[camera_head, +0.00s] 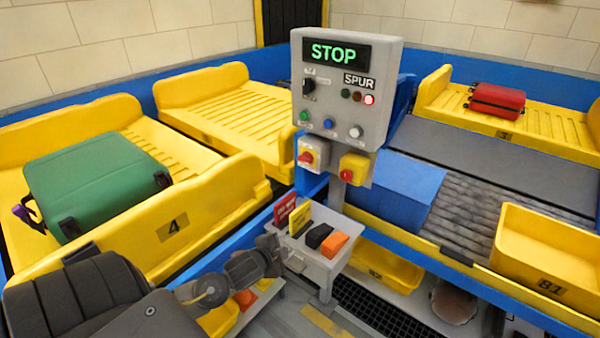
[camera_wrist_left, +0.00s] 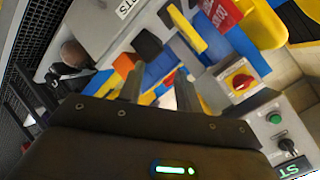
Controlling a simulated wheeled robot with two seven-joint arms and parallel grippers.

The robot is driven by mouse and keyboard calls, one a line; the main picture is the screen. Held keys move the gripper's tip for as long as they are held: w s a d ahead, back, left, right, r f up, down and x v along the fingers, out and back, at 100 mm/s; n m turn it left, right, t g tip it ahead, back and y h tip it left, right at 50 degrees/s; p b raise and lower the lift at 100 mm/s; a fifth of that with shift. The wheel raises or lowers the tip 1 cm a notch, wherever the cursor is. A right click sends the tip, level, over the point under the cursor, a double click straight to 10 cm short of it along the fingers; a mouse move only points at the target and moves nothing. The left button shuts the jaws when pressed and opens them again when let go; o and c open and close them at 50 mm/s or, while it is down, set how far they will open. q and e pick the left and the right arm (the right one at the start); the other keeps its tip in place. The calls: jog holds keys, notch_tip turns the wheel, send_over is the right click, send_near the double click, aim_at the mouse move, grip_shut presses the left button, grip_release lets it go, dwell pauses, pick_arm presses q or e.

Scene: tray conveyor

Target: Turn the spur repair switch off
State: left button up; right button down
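The rotary switch (camera_head: 309,155), a red knob on a yellow plate in a grey box, hangs below the left of the control panel (camera_head: 345,95). I take it for the spur repair switch; its setting is too small to read. It also shows in the left wrist view, right of the fingers (camera_wrist_left: 240,82). The panel reads STOP, and a red lamp is lit under the SPUR label. My left gripper (camera_head: 276,254) is below and left of the switch, by the small grey bin, apart from the switch. Its fingers (camera_wrist_left: 158,90) are spread with nothing held. My right gripper is out of view.
The grey bin (camera_head: 327,272) holds red and yellow tags, a black piece and an orange piece. A yellow box with a red button (camera_head: 353,168) sits right of the switch. A tray with a green suitcase (camera_head: 95,180) stands left; a blue cover (camera_head: 400,190) is right.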

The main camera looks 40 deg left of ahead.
pick_arm(q)
jog(key=w+a+r+m+t, duration=0.3)
jog(key=w+a+r+m, duration=0.1)
jog(key=w+a+r, duration=0.3)
jog(key=m+t+h, duration=0.1)
jog(key=m+t, duration=0.2)
jog(key=m, duration=0.1)
send_near(303, 161)
jog(key=w, duration=0.2)
jog(key=w+p, duration=0.1)
jog(key=w, duration=0.2)
jog(key=w+p, duration=0.1)
jog(key=w, duration=0.1)
jog(key=shift+w+a+r, duration=0.15)
jog(key=shift+a+r, duration=0.05)
jog(key=shift+a, duration=0.1)
jog(key=shift+w+f, duration=0.1)
jog(key=shift+w, duration=0.55)
jog(key=shift+c, duration=0.3)
grip_shut()
